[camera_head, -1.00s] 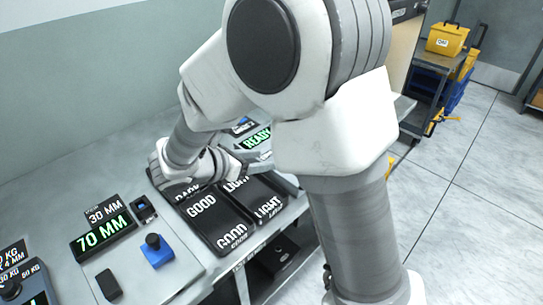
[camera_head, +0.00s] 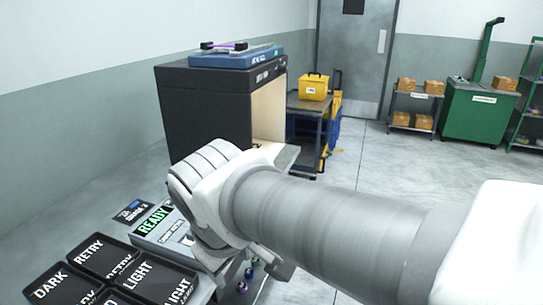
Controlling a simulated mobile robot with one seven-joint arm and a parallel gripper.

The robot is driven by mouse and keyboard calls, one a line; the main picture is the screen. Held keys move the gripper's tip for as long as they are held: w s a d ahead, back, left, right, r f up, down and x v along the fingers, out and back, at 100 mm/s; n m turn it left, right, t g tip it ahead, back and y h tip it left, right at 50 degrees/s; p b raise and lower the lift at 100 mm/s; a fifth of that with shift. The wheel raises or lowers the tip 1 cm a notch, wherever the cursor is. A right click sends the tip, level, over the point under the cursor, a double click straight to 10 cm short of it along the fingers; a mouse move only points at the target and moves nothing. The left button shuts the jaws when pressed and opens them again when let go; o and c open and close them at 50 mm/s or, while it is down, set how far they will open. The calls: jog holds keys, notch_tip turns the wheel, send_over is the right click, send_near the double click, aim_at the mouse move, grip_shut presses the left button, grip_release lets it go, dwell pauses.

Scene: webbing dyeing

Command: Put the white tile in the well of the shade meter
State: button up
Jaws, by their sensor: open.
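The shade meter, a light grey box (camera_head: 146,236) with a green READY display (camera_head: 154,218), stands on the bench at lower left. My arm covers its right side, so I cannot see its well clearly. I cannot make out the white tile; a small pale patch on the meter's top beside my wrist is too unclear to name. My gripper (camera_head: 245,262) is at the meter's right side, pointing down and mostly hidden behind my own wrist. Its jaws are open, and the fingertips and the space between them are not clearly visible.
Black trays marked RETRY (camera_head: 88,250), DARK (camera_head: 52,284) and LIGHT (camera_head: 140,272) lie left of the meter. A small dark card (camera_head: 133,211) lies behind it. A black cabinet (camera_head: 205,115) stands at the back, with a cart (camera_head: 308,103) beyond. The floor at right is open.

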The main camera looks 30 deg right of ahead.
jog(key=s+m+t+y, duration=0.1)
jog(key=a+r+m+y, duration=0.1)
jog(key=m, duration=0.1)
jog(key=shift+s+a+r+m+t, duration=0.1)
jog(key=shift+s+r+m+t, duration=0.2)
jog(key=shift+s+t, duration=0.1)
jog(key=shift+r, duration=0.1)
notch_tip(320, 180, up, 8)
jog(key=p, duration=0.7)
jog(key=shift+f+p, duration=0.25)
jog(key=shift+p, duration=0.05)
